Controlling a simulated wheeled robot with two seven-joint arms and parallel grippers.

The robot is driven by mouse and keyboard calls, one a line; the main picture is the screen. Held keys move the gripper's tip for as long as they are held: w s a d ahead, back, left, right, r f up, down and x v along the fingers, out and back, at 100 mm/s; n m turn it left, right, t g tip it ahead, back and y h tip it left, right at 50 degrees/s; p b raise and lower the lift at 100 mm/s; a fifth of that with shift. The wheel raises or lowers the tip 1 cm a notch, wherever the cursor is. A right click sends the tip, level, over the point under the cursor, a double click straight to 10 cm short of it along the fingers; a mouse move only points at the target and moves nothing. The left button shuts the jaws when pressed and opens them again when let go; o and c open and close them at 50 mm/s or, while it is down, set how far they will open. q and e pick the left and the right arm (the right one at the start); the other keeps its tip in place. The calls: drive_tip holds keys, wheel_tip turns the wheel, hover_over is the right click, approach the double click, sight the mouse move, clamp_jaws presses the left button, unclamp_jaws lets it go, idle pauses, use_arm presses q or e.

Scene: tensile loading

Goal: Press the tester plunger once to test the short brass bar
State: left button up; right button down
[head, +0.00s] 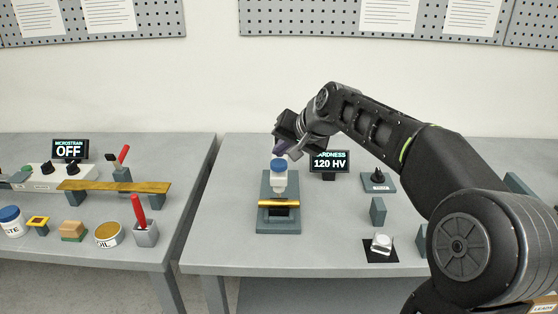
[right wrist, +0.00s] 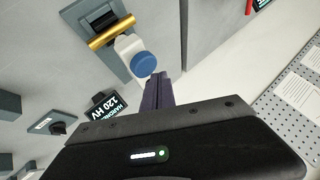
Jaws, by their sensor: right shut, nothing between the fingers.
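The hardness tester (head: 265,187) stands on the right-hand table, a grey-green base and column with a white head. Its blue-topped plunger (head: 278,165) also shows in the right wrist view (right wrist: 145,63). The short brass bar (head: 279,203) lies across the tester's lower support, below the white head; it also shows in the right wrist view (right wrist: 112,32). My right gripper (head: 281,149) is shut and empty, just above and beside the plunger; the wrist view shows its fingers (right wrist: 158,80) close to the blue cap. I cannot tell whether they touch. My left gripper is not in view.
A display (head: 330,162) reading 120 HV stands right of the tester, partly hidden by my arm. A knob box (head: 378,182), a grey block (head: 377,211) and a clear piece on a black mat (head: 381,255) lie further right. The left table (head: 80,250) holds several other items.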

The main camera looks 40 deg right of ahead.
drive_tip(key=shift+r, duration=0.15)
wheel_tip(320, 180, up, 5)
drive_tip(key=p, duration=0.4)
drive_tip(key=shift+f, duration=0.2)
idle(0.8)
